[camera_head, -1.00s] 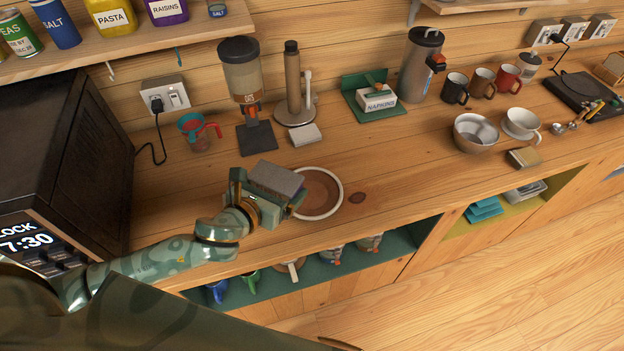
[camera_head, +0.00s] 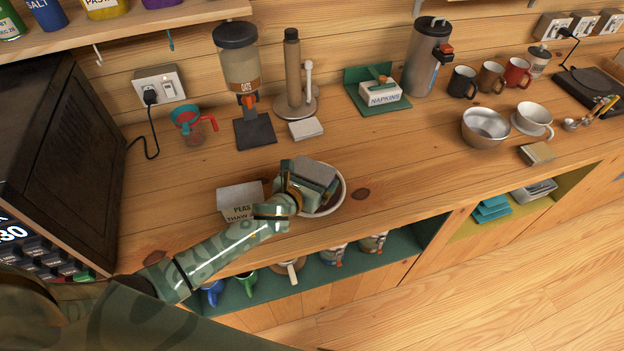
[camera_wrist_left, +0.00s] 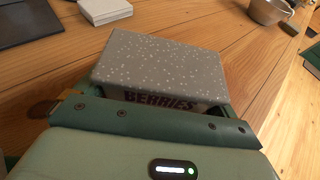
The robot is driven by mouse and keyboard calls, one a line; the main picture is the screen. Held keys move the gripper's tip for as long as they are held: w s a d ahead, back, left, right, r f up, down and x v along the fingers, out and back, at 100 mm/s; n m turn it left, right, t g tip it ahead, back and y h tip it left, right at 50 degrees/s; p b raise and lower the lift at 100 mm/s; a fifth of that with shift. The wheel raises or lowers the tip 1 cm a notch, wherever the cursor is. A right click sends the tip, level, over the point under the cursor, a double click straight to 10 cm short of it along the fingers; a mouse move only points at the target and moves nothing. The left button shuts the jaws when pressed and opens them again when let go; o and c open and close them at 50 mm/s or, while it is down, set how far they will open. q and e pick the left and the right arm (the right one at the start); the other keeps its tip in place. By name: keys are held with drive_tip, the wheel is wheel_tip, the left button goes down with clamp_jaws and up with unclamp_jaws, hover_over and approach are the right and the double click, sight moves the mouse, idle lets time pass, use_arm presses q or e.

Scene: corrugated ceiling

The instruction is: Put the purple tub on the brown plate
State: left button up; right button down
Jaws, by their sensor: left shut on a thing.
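My left gripper (camera_head: 306,188) is shut on a box-shaped tub (camera_head: 315,172) with a speckled grey, faintly purplish lid. The brown plate (camera_head: 342,193) has a pale rim. In the head view the held tub overlaps the plate and covers much of it, along with the gripper. I cannot tell whether the tub touches the plate. My right gripper is not in view.
A white block (camera_head: 306,129), an oats dispenser (camera_head: 240,75) and a paper-towel stand (camera_head: 293,80) are behind. The counter right of the plate is clear up to the metal bowl (camera_head: 485,127).

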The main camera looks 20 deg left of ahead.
use_arm(q)
drive_tip(key=shift+r, duration=0.1)
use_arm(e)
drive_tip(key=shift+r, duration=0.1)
use_arm(q)
drive_tip(key=shift+f, duration=0.25)
drive_tip(key=o, duration=0.8)
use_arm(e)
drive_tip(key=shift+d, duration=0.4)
use_arm(q)
drive_tip(key=shift+r, duration=0.25)
drive_tip(key=p+v, duration=0.2)
drive_tip(key=v, duration=1)
drive_tip(key=shift+a+p, duration=0.1)
drive_tip(key=shift+p, duration=0.3)
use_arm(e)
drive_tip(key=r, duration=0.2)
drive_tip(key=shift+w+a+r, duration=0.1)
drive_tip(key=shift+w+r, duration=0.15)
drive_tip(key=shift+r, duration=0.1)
